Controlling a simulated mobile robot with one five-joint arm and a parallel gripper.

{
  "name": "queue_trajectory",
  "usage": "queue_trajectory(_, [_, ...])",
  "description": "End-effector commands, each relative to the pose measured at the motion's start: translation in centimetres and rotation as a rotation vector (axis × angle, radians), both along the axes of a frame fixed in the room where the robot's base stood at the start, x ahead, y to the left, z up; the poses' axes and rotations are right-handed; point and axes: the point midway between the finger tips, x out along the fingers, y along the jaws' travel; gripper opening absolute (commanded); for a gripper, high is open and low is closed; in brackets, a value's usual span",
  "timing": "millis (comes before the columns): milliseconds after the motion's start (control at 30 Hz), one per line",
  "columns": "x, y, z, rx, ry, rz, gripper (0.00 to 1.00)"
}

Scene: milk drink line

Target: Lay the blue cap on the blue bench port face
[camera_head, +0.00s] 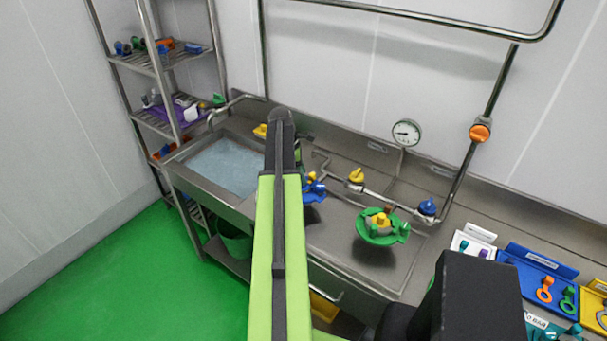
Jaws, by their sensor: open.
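A blue fitting (427,207) sits at the right end of the low pipe on the steel bench. I cannot tell whether it is the blue port or has a cap on it. A blue piece with small yellow and orange parts (313,187) is just right of my arm's dark end, partly hidden by the arm. I cannot tell whether the blue cap is among these parts. My green arm reaches up the middle of the picture over the bench's front edge. My gripper's fingers are hidden behind the arm's dark end.
A green dish with a yellow part (378,229) and a yellow fitting (356,177) are right of the arm. A water-filled sink (222,168) is left. A blue tray (538,265) is at right. A steel rack (160,65) stands far left.

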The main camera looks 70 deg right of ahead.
Motion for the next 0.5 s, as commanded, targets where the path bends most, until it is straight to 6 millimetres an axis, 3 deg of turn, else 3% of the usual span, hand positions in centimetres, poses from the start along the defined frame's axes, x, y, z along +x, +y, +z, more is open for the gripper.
queue_trajectory(33, [0.3,0.1,2.2,0.0,0.0,0.001,0.47])
queue_trajectory(500, [2.9,1.3,12.4,0.002,0.0,0.0,0.47])
